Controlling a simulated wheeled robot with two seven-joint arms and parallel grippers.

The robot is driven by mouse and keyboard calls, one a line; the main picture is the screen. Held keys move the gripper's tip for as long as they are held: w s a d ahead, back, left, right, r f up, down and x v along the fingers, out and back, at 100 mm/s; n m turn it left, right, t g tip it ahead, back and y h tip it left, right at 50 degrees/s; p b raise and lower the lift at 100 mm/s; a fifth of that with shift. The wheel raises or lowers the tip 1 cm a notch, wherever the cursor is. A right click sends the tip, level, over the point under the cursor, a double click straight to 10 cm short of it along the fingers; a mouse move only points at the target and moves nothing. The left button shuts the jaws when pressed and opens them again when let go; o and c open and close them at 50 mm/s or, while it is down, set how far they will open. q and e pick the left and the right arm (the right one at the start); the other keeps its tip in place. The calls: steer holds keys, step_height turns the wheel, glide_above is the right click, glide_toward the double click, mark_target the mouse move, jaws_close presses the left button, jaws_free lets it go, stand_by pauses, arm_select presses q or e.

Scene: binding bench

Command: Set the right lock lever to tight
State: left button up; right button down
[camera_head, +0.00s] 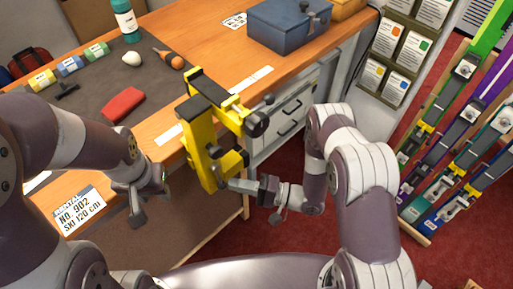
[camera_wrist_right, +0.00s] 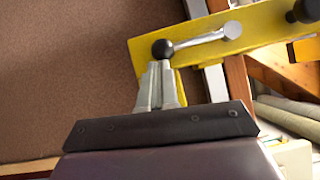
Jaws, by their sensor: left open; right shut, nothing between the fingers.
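A yellow clamp (camera_head: 199,133) stands at the bench's front edge in the head view. In the right wrist view its yellow plate (camera_wrist_right: 265,27) carries a metal lever (camera_wrist_right: 200,41) with a black ball knob at the left end and a round silver pivot at the right. My right gripper (camera_wrist_right: 158,68) is shut with nothing between its fingers. Its tips are at the ball knob, just below it in that view; I cannot tell whether they touch. In the head view the right gripper (camera_head: 235,184) meets the clamp's lower part. My left gripper (camera_head: 150,205) is open and empty, left of the clamp.
The bench (camera_head: 207,42) holds a dark mat with a red block (camera_head: 122,104), a white ball, several small rolls and a green bottle (camera_head: 126,22). A blue box (camera_head: 287,25) stands farther back. A ski rack (camera_head: 455,120) is at the right, on red carpet.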

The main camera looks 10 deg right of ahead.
steer(key=b+v, duration=0.2)
steer(key=v, duration=1)
steer(key=shift+d, duration=0.3)
steer(key=shift+s, duration=0.1)
